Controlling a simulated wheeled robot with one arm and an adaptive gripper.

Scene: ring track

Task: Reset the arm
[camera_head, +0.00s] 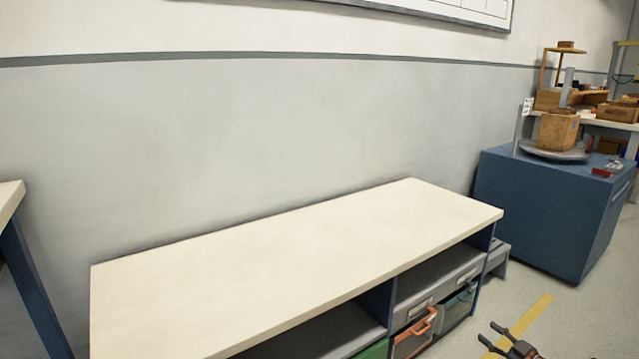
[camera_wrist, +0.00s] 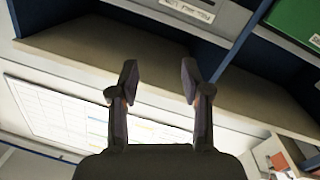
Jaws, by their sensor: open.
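My gripper (camera_wrist: 158,82) is open and empty in the wrist view, its two dark fingers spread apart with nothing between them. Behind the fingers a shelf unit (camera_wrist: 90,45) with dark blue panels shows at an odd tilt. In the head view my gripper (camera_head: 512,340) shows only in part at the bottom right edge, low beside the bench (camera_head: 300,255). The rest of my arm is cut off by the frame there.
The bench's cream top is bare. A blue cabinet (camera_head: 540,215) at the right bears a wooden container (camera_head: 557,132). Floor with a yellow line (camera_head: 530,316) lies between.

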